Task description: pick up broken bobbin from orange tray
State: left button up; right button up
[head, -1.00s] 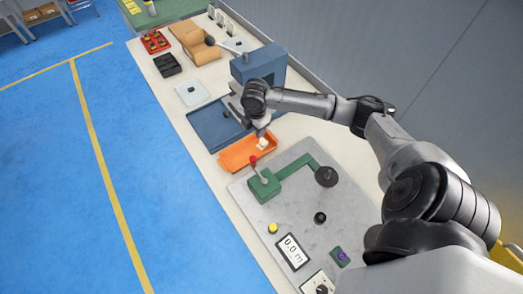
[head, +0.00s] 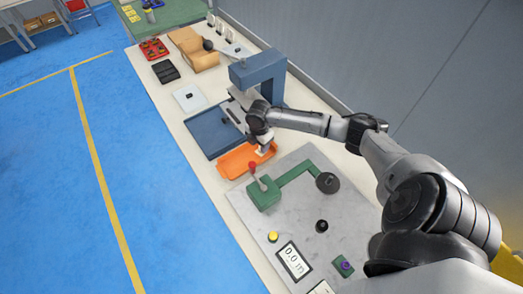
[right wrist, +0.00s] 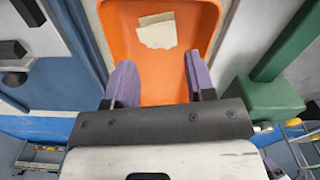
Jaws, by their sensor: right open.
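The orange tray (head: 234,163) sits on the bench between the blue plate and the grey coil winder base. In the right wrist view the tray (right wrist: 114,20) fills the upper middle. A cream piece with an uneven edge, which looks like the broken bobbin (right wrist: 157,31), lies inside it. My right gripper (right wrist: 159,62) is open, its two purple fingers apart over the tray, with the cream piece beyond the fingertips. In the head view my right gripper (head: 263,148) hangs over the tray and partly hides its contents. My left gripper is not in view.
Next to the tray stands the green winder arm (head: 264,192) with a red-knobbed lever (head: 252,170). A blue plate (head: 212,132) and blue machine (head: 258,78) lie beyond. A black tray (head: 165,71), red tray (head: 153,48) and cardboard box (head: 195,50) stand farther along the bench.

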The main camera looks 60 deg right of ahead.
jog(key=shift+s+d+f+b, duration=0.15)
jog(key=shift+f+b, duration=0.15)
jog(key=shift+f, duration=1.75)
jog(key=shift+c, duration=0.3)
jog(key=c, duration=0.6)
jog(key=shift+o, duration=0.2)
jog(key=shift+r, duration=0.1)
